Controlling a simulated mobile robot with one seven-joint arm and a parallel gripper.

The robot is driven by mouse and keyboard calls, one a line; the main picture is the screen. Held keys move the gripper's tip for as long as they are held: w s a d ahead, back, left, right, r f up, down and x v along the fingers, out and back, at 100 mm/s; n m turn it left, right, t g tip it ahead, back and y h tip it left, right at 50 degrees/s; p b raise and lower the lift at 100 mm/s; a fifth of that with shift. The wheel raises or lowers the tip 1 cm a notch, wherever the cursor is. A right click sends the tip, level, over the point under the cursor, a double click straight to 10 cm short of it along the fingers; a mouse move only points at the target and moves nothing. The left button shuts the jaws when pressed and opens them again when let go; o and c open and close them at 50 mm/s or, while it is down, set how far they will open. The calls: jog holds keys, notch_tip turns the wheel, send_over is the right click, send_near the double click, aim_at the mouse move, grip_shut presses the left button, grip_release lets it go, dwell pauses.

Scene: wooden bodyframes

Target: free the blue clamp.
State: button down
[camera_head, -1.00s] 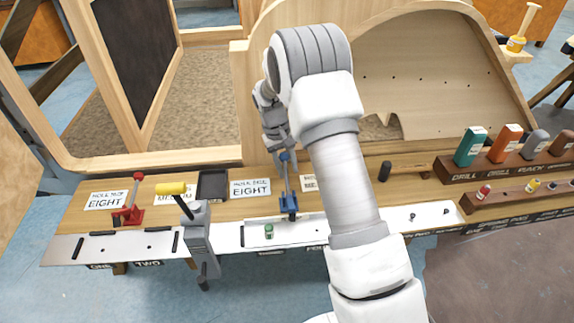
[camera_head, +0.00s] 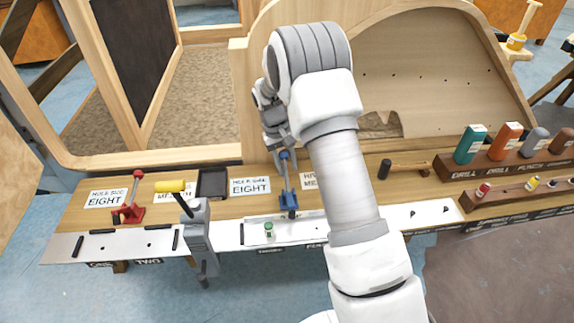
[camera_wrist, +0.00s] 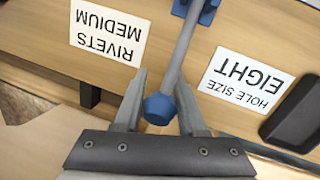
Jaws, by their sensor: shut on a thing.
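The blue clamp (camera_head: 289,201) stands at the front edge of the wooden bench, by the white metal strip. Its grey handle rises upright and ends in a blue knob (camera_head: 284,155). In the wrist view the blue knob (camera_wrist: 160,108) sits between the fingers of my gripper (camera_wrist: 162,92), and the handle (camera_wrist: 178,58) runs from it toward the blue base at the top edge. My gripper is shut on the knob. In the head view my gripper (camera_head: 280,148) is small and partly hidden by my arm.
A red clamp (camera_head: 128,212) stands at the left, and a grey clamp with a yellow handle (camera_head: 197,225) is nearer. Hole-size cards (camera_head: 250,187) and a black tray (camera_head: 212,184) lie left of the blue clamp.

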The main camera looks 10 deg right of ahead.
jog(key=shift+s+a+f, duration=0.4)
jog(key=shift+s, duration=0.05)
dwell(0.4)
jog(key=c, duration=0.5)
grip_release()
jog(key=shift+r, duration=0.1)
jog(key=shift+w+d+r, duration=0.1)
jog(key=shift+w+d, duration=0.05)
jog(key=shift+w+r, duration=0.1)
jog(key=shift+r, duration=0.4)
jog(key=p+v, duration=0.3)
jog(key=v, duration=1.3)
jog(key=shift+a+r, duration=0.15)
jog(key=shift+a, duration=0.05)
